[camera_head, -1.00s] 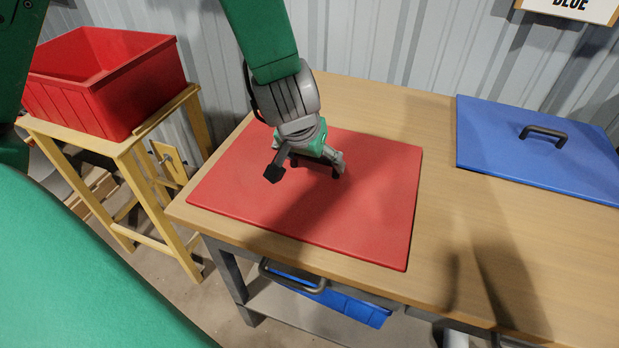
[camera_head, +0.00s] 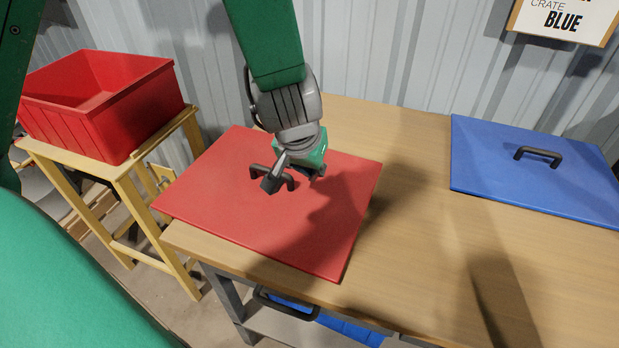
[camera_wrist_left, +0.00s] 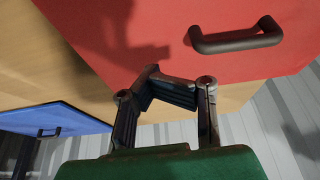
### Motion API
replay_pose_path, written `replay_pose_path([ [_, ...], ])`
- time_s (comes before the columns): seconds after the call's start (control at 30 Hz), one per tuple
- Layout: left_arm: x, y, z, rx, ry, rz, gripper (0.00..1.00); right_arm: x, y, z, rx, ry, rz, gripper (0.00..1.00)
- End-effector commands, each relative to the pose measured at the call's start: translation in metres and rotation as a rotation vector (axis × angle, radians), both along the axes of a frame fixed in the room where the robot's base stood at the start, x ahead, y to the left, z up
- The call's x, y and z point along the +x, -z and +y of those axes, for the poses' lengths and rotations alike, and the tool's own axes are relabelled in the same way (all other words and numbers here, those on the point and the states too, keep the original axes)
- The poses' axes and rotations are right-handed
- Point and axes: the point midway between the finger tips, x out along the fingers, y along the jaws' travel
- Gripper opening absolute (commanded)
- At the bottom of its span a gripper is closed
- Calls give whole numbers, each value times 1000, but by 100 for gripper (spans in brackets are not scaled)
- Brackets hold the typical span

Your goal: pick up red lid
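The red lid (camera_head: 330,225) is a flat panel lying on the left part of the wooden table, its left side reaching past the table's edge. Its dark handle (camera_head: 262,174) stands up from its upper middle, partly hidden behind a finger. My left gripper (camera_head: 290,180) is low over the lid, just right of the handle. In the left wrist view the gripper's fingers (camera_wrist_left: 156,82) fold inward and their tips come together with nothing seen between them. There the whole lid handle (camera_wrist_left: 236,40) is outside the fingers, to the upper right. My right gripper is out of view.
A red crate (camera_head: 75,125) sits on a yellow stand (camera_head: 130,195) left of the table. A blue lid (camera_head: 540,185) with a dark handle lies at the table's right. Bare tabletop (camera_head: 420,250) lies between the lids. A corrugated wall stands behind.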

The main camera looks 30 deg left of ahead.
Motion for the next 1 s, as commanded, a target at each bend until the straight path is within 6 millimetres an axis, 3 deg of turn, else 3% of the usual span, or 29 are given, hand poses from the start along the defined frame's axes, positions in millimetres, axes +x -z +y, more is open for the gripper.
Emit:
replay_pose_path([
  [0.03,0,-16,1,4,1,-5,0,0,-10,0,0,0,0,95],
  [0.2,0,-39,1,2,0,-5,0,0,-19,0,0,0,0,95],
  [0.57,1,-46,1,1,-3,-7,0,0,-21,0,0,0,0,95],
  [0.67,1,-46,1,1,-3,-7,28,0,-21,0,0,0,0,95],
  [0.8,1,-46,1,1,-3,-8,77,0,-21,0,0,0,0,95],
  [1.0,2,-46,1,1,-3,-8,80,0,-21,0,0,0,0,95],
])
